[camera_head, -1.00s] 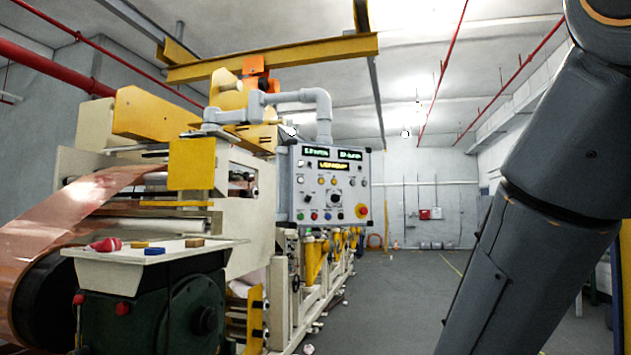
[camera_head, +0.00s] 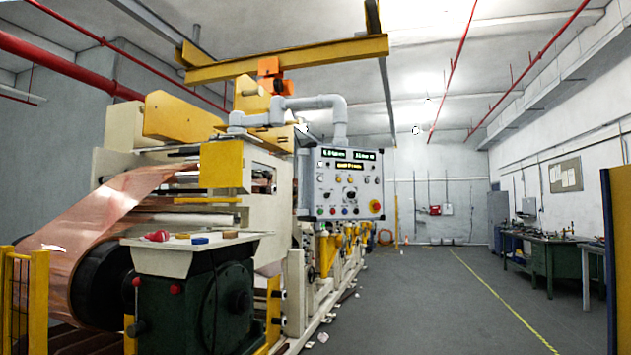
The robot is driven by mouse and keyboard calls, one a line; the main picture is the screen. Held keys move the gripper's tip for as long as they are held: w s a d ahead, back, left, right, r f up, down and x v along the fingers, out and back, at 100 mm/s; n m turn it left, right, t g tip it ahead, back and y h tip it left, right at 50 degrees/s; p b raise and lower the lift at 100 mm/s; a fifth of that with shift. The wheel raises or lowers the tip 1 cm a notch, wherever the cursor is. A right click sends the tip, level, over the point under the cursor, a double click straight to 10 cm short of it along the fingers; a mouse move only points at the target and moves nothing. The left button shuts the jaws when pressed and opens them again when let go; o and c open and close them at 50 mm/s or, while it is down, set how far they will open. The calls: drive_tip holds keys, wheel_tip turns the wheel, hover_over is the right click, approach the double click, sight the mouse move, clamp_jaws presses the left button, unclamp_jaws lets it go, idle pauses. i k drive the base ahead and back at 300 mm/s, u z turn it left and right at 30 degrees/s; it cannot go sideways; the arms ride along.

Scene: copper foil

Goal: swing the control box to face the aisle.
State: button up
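The control box (camera_head: 343,183) is a grey panel with small lit displays, several buttons and knobs, and a yellow-and-red stop button at its lower right. It hangs from a bent grey pipe arm (camera_head: 339,118) that comes off the top of the machine. Its button face is turned toward my camera, at the machine's right side and beside the aisle (camera_head: 430,290). My gripper is not in view, and nothing is seen touching the box.
The cream machine (camera_head: 282,205) with a copper foil roll (camera_head: 100,222) fills the left. A small tray (camera_head: 150,256) of coloured items stands in front. A yellow guard rail (camera_head: 38,300) is at lower left. Green workbenches (camera_head: 555,262) line the right wall. The aisle floor between is open.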

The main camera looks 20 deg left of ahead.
sight(313, 164)
drive_tip(key=z, duration=0.3)
drive_tip(key=i, duration=1.55)
drive_tip(key=u, duration=0.3)
drive_tip(key=i, duration=1.05)
drive_tip(key=u, duration=1.55)
drive_tip(key=i, duration=0.65)
drive_tip(key=u, duration=0.55)
